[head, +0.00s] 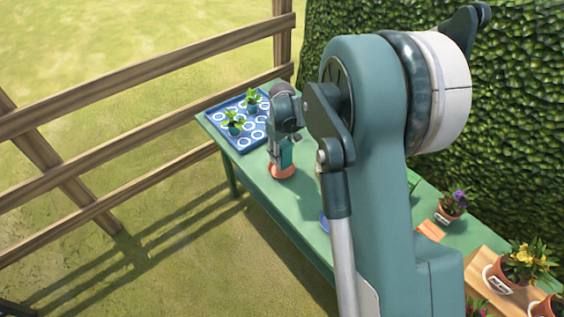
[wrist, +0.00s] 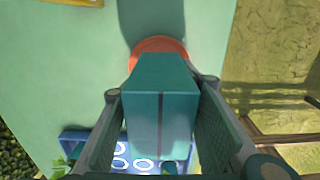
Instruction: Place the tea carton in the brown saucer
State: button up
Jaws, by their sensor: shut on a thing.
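My gripper (wrist: 163,125) is shut on the teal tea carton (wrist: 162,90), with a finger on each side of it in the wrist view. In the head view the carton (head: 286,153) shows as a small teal block below my gripper (head: 283,145). The brown saucer (head: 283,172) is orange-brown and lies on the green table under the carton. In the wrist view the saucer's rim (wrist: 158,44) shows beyond the carton's far end. The carton hides much of the saucer, and I cannot tell whether the two touch.
A blue patterned tray (head: 236,122) with small green plants stands at the table's far end. A blue round thing (head: 323,222) is partly hidden by my arm. Potted flowers (head: 453,205) stand to the right. The green table (head: 253,165) is bare around the saucer.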

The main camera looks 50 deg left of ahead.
aim_at(282, 143)
jog(key=shift+f, duration=1.75)
jog(key=shift+f+b, duration=0.4)
jog(key=shift+b, duration=0.05)
jog(key=o, duration=0.9)
jog(key=shift+c, duration=0.2)
jog(key=shift+o, duration=0.2)
jog(key=shift+r, duration=0.2)
notch_tip(282, 143, up, 12)
jog(key=shift+r+p, duration=0.2)
jog(key=shift+p, duration=0.65)
